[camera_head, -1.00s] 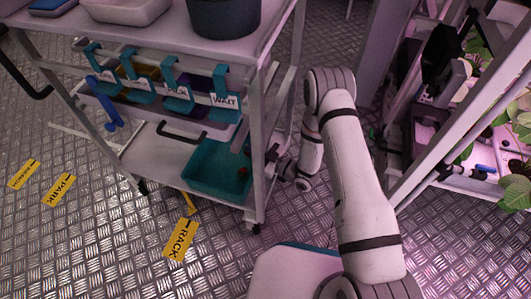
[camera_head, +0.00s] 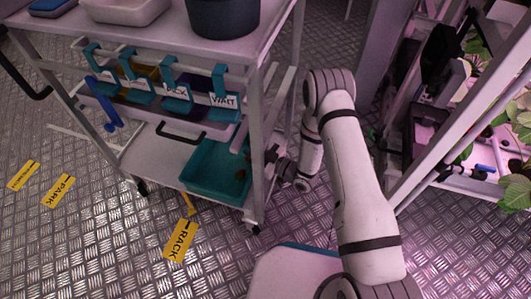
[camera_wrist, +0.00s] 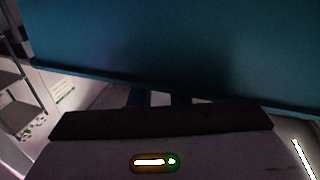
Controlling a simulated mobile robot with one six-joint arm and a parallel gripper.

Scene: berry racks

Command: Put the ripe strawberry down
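A small dark red strawberry (camera_head: 240,175) shows in the head view, low inside the teal tray (camera_head: 205,190) on the cart's lower shelf, near its right end. My gripper (camera_wrist: 160,98) reaches toward that end of the tray from the right, partly hidden behind the cart's corner post. In the wrist view, the tray's teal wall (camera_wrist: 190,45) fills the top and hides the fingertips. Two dark finger parts show below it, with a pale gap between them. Whether the fingers hold the berry is hidden.
The cart post (camera_head: 258,150) stands close beside my wrist. Teal hooks and label cards, one reading WAIT (camera_head: 223,100), hang above the lower shelf. A dark pot (camera_head: 223,18) stands on the cart top. A plant rack (camera_head: 455,130) is on the right.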

